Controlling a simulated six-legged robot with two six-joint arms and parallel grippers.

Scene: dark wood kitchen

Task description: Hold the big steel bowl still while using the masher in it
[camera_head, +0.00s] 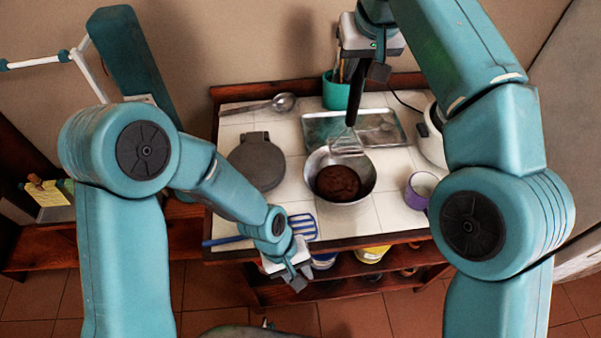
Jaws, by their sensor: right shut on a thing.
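The big steel bowl (368,172) stands on the white tiled worktop, with a dark brown mass (337,182) in it. My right gripper (361,72) is shut on the black handle of the masher (347,142), which hangs upright with its wire head down. The head shows over the bowl's far rim; whether it is above the bowl or inside it, I cannot tell. My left gripper (297,280) is at the worktop's front edge, lower left of the bowl and apart from it. Its fingers are small and partly hidden, so their opening is unclear.
A metal tray (390,126) and a green utensil pot (335,95) stand behind the bowl. A round dark grey pan or lid (256,164) and a blue slotted turner (300,227) lie left. A purple cup (417,191) and a white appliance (432,142) stand right. A ladle (283,103) lies back left.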

